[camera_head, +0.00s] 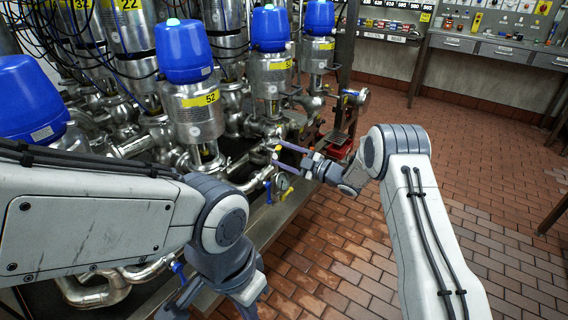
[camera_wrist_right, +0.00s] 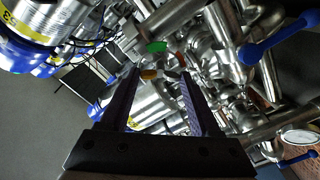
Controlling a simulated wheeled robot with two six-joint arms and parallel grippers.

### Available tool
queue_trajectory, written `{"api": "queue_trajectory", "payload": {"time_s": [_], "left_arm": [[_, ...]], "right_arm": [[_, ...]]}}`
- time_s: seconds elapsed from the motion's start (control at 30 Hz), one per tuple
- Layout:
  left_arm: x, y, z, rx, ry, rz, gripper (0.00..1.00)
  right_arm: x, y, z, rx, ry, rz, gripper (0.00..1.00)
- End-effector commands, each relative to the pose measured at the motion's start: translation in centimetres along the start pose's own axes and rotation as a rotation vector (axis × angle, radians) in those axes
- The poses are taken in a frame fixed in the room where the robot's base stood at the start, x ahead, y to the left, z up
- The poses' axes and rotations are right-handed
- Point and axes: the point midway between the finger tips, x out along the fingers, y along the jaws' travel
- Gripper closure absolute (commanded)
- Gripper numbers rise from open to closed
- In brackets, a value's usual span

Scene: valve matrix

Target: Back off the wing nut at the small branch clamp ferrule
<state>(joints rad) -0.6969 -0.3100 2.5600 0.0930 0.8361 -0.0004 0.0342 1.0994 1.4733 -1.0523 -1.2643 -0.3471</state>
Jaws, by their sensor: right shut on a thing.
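My right gripper (camera_head: 276,155) reaches left from the right arm, its two purple fingers at the pipework beside the valve row. It also shows in the right wrist view (camera_wrist_right: 160,73), shut on a small part between its fingertips. This part looks like the wing nut (camera_wrist_right: 170,75) of the small branch clamp ferrule; its shape is hard to make out. A small yellow-orange piece (camera_wrist_right: 148,74) shows by the left fingertip and a green piece (camera_wrist_right: 157,47) just beyond.
Blue-capped steel valves (camera_head: 198,103) stand close together at the left and back. A blue-handled valve lever (camera_wrist_right: 262,50) and a gauge (camera_wrist_right: 298,137) lie right of the fingers in the wrist view. A red box (camera_head: 340,147) sits behind. The brick floor (camera_head: 500,230) at right is clear.

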Motion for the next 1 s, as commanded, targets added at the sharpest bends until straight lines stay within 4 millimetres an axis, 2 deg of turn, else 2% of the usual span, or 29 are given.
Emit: {"api": "queue_trajectory", "payload": {"time_s": [0.03, 0.5, 0.7, 1.0], "left_arm": [[1.3, -0.1, 0.1, 0.000, 0.000, 0.000, 1.00], [7.2, -0.5, 0.4, 0.000, 0.000, 0.000, 1.00], [9.0, -0.7, 0.5, 0.000, 0.000, 0.000, 1.00], [10.3, -0.7, 0.6, 0.000, 0.000, 0.000, 1.00]], "right_arm": [[0.0, -0.4, 0.3, -0.045, 0.002, 0.000, 0.92], [0.0, -0.5, 0.3, -0.464, 0.002, -0.001, 0.92], [0.0, -0.4, 0.2, -0.588, 0.003, -0.002, 0.92], [0.0, -0.2, 0.1, -0.684, 0.002, -0.003, 0.92]]}}
